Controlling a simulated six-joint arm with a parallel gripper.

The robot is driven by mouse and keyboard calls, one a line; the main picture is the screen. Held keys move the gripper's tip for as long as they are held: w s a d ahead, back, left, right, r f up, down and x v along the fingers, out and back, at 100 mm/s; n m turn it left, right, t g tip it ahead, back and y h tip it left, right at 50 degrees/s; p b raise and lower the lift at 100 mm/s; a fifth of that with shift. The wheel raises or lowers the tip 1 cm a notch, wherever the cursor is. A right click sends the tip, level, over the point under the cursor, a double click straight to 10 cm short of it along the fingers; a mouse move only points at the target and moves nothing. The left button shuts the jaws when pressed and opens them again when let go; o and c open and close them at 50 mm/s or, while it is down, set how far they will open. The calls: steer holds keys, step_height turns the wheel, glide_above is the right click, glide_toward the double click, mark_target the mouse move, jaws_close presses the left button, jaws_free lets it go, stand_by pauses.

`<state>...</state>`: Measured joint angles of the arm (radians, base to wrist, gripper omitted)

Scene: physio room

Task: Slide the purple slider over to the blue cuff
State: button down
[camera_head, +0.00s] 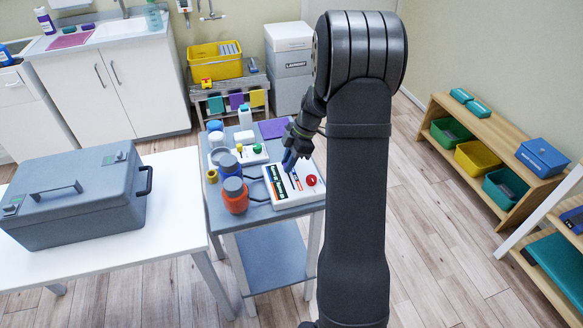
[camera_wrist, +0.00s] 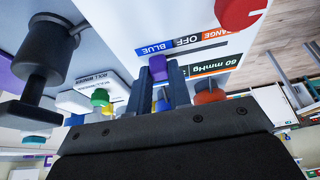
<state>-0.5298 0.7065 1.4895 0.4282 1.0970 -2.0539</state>
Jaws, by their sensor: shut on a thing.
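The purple slider (camera_wrist: 158,67) stands up from the white control box (camera_head: 278,197) between my two fingers. My gripper (camera_wrist: 160,88) is shut on it; in the head view my gripper (camera_head: 289,160) reaches down onto the box and hides the slider. In the wrist view the slider appears beside the word BLUE on the label strip (camera_wrist: 187,41), which reads BLUE, OFF, ORANGE. A blue cylinder with a dark top (camera_head: 230,165), seemingly the blue cuff, stands left of the box. A similar orange one (camera_head: 236,197) stands nearer the front.
A red round button (camera_head: 311,180) sits on the box, right of my gripper. The grey cart top (camera_head: 262,212) also holds bottles and a small box with green and yellow knobs (camera_head: 247,156). A grey case (camera_head: 75,200) lies on the white table at left.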

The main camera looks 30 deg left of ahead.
steer(key=shift+w+a+r, duration=0.1)
steer(key=shift+w+a, duration=0.1)
steer(key=c, duration=1.3)
jaws_free()
steer(key=v, duration=1.7)
steer(key=shift+s+r, duration=0.15)
steer(key=shift+r, duration=0.05)
steer(key=shift+f, duration=0.1)
steer(key=x, duration=1.7)
steer(key=shift+f, duration=0.2)
